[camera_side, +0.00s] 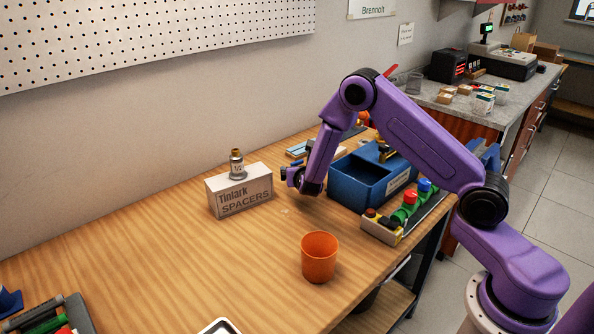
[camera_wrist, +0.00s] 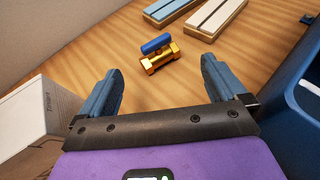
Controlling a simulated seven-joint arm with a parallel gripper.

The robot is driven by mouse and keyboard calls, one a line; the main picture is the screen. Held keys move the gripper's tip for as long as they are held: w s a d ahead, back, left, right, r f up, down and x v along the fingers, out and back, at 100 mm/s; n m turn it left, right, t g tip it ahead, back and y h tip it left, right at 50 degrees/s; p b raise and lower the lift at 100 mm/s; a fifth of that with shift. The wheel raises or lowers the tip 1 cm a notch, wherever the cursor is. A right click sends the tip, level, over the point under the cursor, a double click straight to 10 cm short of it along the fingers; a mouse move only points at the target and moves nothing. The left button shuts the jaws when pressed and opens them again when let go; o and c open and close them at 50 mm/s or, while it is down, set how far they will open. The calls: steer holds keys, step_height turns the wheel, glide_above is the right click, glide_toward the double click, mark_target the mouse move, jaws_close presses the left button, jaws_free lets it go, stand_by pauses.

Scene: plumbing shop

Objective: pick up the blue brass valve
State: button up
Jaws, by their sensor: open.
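The blue brass valve (camera_wrist: 158,55) lies on the wooden table in the wrist view, with a blue lever on top of a gold-coloured brass body. It sits beyond my fingertips, roughly centred between them. My gripper (camera_wrist: 162,78) is open, its two blue fingers spread apart with nothing between them. In the side view my gripper (camera_side: 290,174) is low over the table, between the spacers box and the blue bin. I cannot clearly make out the valve in the side view.
The Tinlark spacers box (camera_side: 240,192), with a small metal fitting (camera_side: 237,165) on top, stands left of my gripper. The blue bin (camera_side: 346,184) is close on the right. Grooved blocks (camera_wrist: 216,18) lie beyond the valve. An orange cup (camera_side: 319,258) stands nearer the front.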

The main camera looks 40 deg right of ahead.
mark_target(296, 164)
steer(key=shift+x, duration=5.1)
steer(key=shift+w+a, duration=0.15)
steer(key=c, duration=1.1)
steer(key=shift+r, duration=0.2)
